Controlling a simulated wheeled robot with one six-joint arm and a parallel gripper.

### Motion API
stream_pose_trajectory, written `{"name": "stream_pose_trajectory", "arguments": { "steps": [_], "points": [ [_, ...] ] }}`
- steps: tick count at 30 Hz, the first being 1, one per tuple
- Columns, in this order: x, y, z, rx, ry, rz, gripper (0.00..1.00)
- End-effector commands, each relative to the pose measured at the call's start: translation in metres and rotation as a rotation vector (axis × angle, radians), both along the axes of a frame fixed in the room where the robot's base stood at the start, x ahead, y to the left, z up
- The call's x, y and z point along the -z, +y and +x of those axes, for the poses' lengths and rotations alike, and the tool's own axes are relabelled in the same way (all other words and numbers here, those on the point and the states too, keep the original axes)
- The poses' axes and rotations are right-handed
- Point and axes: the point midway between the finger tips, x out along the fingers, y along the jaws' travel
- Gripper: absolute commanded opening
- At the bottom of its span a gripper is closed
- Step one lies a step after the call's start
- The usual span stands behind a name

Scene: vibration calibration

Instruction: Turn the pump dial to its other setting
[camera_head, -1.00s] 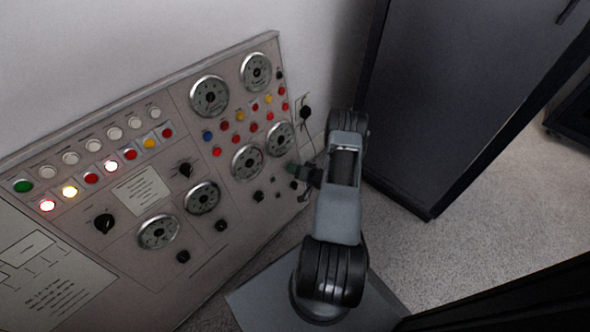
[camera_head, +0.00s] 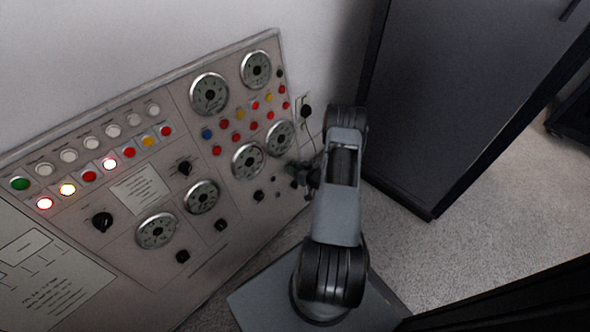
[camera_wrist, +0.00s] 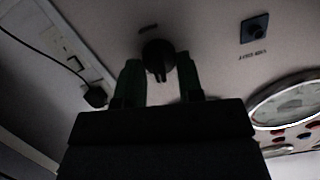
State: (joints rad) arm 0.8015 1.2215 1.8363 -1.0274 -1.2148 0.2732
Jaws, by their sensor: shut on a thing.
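The pump dial (camera_wrist: 158,58) is a round black knob with a ridge, on the panel between my fingertips in the wrist view. My gripper (camera_wrist: 158,75) has its two dark green fingers on either side of the dial and is shut on it. In the head view my gripper (camera_head: 298,174) is at the panel's lower right edge, where the wrist and fingers hide the dial. I cannot read the dial's setting.
The control panel (camera_head: 128,262) carries gauges, lamps and other black knobs. A plug with a cord (camera_wrist: 95,95) is beside the panel. A dark cabinet (camera_head: 450,90) stands to the right.

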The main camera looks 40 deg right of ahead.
Motion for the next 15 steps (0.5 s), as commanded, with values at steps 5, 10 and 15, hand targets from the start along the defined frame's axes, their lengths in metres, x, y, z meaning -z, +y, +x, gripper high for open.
{"name": "stream_pose_trajectory", "arguments": {
  "steps": [5, 10, 15],
  "points": [
    [0.001, 0.0012, 0.0, -0.033, -0.029, -0.16, 0.11],
    [0.0017, 0.0024, -0.0004, -0.065, -0.057, -0.315, 0.11],
    [0.0023, 0.0036, -0.0008, -0.097, -0.086, -0.471, 0.11]
  ]
}}
